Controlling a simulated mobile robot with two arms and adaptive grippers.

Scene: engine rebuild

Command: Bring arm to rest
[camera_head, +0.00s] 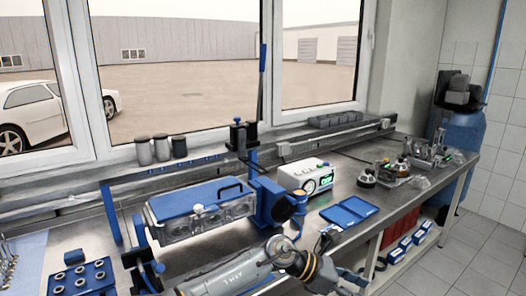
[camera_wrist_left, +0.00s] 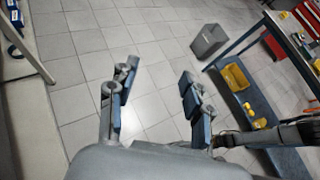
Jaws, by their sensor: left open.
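My left arm (camera_head: 235,276) reaches in from the bottom edge of the head view, in front of the workbench. Its wrist is at the bench's front edge, and its gripper end is partly cut off by the bottom of the picture. In the left wrist view my left gripper (camera_wrist_left: 158,82) has its two fingers spread apart with only tiled floor between them. It holds nothing and touches nothing there. My right gripper does not show in either view.
The steel workbench (camera_head: 350,163) carries a blue-lidded clear box (camera_head: 200,213), a white device (camera_head: 307,175) and a blue tray (camera_head: 349,211). In the wrist view, a grey bin (camera_wrist_left: 208,41) stands beside a blue-framed bench with yellow trays (camera_wrist_left: 236,77). Floor between is clear.

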